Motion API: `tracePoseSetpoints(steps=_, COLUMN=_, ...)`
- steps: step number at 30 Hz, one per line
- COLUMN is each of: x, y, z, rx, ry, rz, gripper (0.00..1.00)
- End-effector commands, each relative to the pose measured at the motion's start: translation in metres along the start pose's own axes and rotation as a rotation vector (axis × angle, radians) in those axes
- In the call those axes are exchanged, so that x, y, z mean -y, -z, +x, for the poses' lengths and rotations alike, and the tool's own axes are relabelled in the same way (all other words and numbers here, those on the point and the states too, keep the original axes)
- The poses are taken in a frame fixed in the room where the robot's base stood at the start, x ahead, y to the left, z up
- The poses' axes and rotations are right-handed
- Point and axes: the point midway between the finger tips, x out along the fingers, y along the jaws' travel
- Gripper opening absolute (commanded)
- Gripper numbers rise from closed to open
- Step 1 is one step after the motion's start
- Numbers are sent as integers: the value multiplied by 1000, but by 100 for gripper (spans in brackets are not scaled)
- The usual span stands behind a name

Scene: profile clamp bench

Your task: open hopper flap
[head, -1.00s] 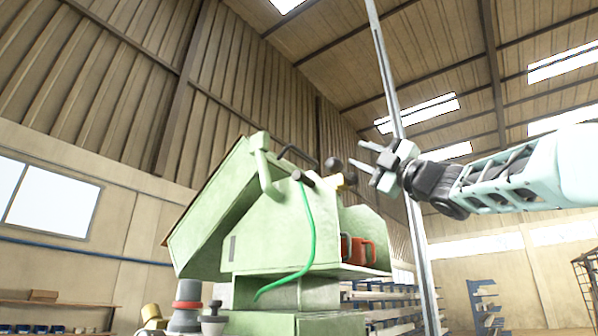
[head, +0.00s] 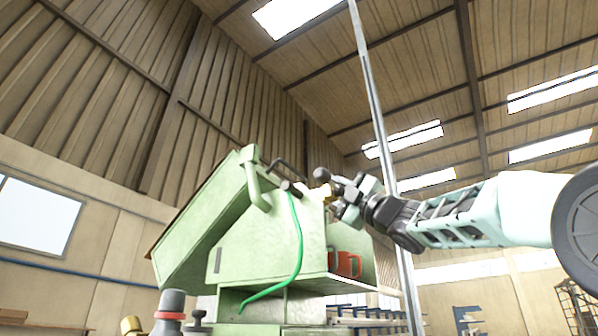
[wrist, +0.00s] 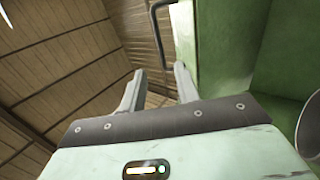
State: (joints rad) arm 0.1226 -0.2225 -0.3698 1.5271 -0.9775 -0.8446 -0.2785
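The green hopper machine (head: 262,245) stands left of centre in the head view, with a sloping green panel on its left. I cannot tell for sure which panel is the flap. A dark bent bar handle (head: 290,165) sits at its top; a similar bar shows in the wrist view (wrist: 154,32), ahead of my fingers. My gripper (head: 343,196) is at the machine's upper right, close to a dark round knob (head: 321,174). In the wrist view my gripper (wrist: 158,82) has its two fingers apart with nothing between them. Contact with the machine cannot be made out.
A green hose (head: 298,250) hangs down the machine's front. A red container (head: 345,263) sits on its right ledge. A tall metal pole (head: 372,90) rises behind my gripper. Green machine surface (wrist: 235,45) stands close on the right in the wrist view.

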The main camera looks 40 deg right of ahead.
Motion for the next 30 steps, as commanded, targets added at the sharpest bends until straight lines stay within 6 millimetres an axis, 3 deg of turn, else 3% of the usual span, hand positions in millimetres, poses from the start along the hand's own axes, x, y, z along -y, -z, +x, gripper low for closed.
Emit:
tracePoseSetpoints(steps=1, x=-5, y=0, z=17, rx=-1, ry=2, rz=1, gripper=32)
tracePoseSetpoints(steps=3, x=-5, y=0, z=32, rx=-2, ry=2, rz=2, gripper=32)
tracePoseSetpoints(steps=15, x=-3, y=0, z=101, rx=0, ry=1, rz=1, gripper=32)
tracePoseSetpoints(steps=21, x=-1, y=0, z=116, rx=0, ry=1, rz=0, gripper=32)
tracePoseSetpoints(steps=30, x=0, y=0, z=118, rx=0, ry=0, rz=0, gripper=32)
